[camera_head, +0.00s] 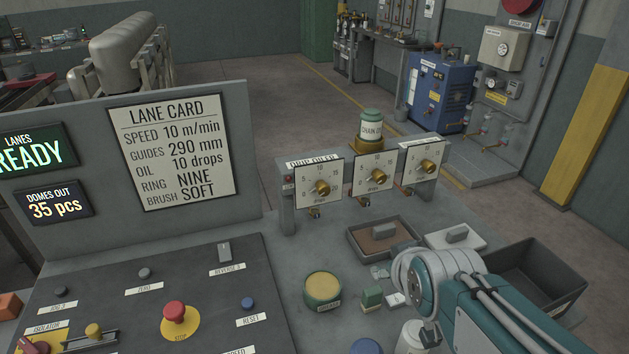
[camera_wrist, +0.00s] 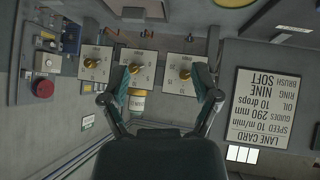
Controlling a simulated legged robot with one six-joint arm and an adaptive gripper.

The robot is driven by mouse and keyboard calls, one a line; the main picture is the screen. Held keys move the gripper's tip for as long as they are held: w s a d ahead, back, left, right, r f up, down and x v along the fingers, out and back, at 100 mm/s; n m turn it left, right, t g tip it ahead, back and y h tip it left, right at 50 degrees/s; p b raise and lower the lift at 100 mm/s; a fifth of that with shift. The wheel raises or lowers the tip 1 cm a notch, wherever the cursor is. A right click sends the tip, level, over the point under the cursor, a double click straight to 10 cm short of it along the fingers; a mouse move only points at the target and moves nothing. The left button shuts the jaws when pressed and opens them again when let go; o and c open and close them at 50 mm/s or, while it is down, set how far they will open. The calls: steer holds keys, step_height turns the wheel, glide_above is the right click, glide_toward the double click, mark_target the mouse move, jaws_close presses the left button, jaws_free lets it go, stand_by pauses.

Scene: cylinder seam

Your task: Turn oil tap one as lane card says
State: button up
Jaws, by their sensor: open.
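Three white dial plates with brass tap knobs stand in a row on a grey stand; the left tap (camera_head: 319,187), middle tap (camera_head: 376,177) and right tap (camera_head: 427,166) have numbers around them. The knob settings are too small to read surely. The lane card (camera_head: 172,148) reads "OIL 10 drops". The wrist view is upside down; there the left tap (camera_wrist: 185,73), middle tap (camera_wrist: 133,68) and right tap (camera_wrist: 91,63) appear in reversed order. My gripper (camera_wrist: 165,76) is open and empty, its fingers apart before the plates, touching no knob visibly. Its fingers are not distinguishable in the head view.
A green-capped oil can (camera_head: 371,126) stands behind the taps. A brown-filled tray (camera_head: 384,236), a round yellow tin (camera_head: 322,289) and a dark bin (camera_head: 530,285) are on the bench. A control panel with a red stop button (camera_head: 175,312) is at front left.

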steer(key=w+a+f+n+t+y, duration=0.1)
steer(key=w+a+n+t, duration=0.1)
steer(key=w, duration=0.3)
steer(key=w+a+f+n+t, duration=0.1)
steer(key=w+n+t, duration=0.1)
steer(key=w, duration=0.3)
steer(key=n+t+y, duration=0.3)
steer(key=n+t, duration=0.1)
steer(key=n, duration=0.1)
glide_toward(325, 193)
steer(key=x, duration=1.1)
steer(key=shift+w+a, duration=0.1)
jaws_close()
